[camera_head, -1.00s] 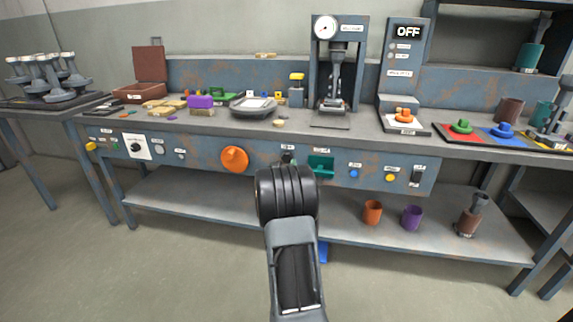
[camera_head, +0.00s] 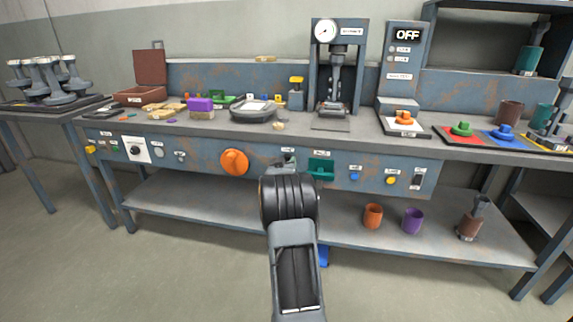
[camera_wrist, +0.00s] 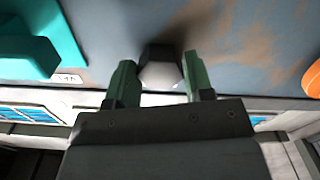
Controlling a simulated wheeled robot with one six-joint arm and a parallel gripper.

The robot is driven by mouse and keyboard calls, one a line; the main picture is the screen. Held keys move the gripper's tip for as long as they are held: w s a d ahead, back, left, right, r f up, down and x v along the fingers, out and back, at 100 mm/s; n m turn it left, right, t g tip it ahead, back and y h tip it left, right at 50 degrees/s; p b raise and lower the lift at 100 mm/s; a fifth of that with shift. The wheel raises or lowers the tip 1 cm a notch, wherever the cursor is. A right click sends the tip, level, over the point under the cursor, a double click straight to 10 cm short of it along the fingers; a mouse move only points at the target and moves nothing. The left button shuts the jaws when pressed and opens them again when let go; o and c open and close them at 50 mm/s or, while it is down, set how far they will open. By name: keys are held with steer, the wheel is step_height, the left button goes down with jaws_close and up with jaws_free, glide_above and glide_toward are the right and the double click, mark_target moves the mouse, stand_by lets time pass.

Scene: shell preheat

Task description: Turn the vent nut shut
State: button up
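The vent nut (camera_wrist: 162,68) is a dark grey hexagonal piece on the bench's front panel. It shows in the middle of the wrist view. My gripper (camera_wrist: 161,68) has its two green fingers apart, one on each side of the nut. Thin gaps seem to show beside the nut, and I see no clear contact. In the head view my dark wrist hides the fingers and most of the nut, just below a small label between the orange knob and the teal handle.
A large orange knob (camera_head: 234,162) sits left of the nut on the panel, and a teal handle (camera_head: 320,168) sits close on its right. The bench top (camera_head: 330,130) above carries a press and other items. Orange (camera_head: 372,215) and purple (camera_head: 412,220) cups stand on the lower shelf.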

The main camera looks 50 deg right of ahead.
steer(key=c, duration=0.5)
steer(key=shift+r+n+p, duration=0.15)
steer(key=shift+n+p, duration=0.15)
steer(key=shift+p, duration=0.1)
steer(key=n+p, duration=1)
steer(key=n, duration=0.7)
steer(key=shift+r, duration=0.1)
steer(key=shift+n+p, duration=0.3)
steer(key=shift+p, duration=0.05)
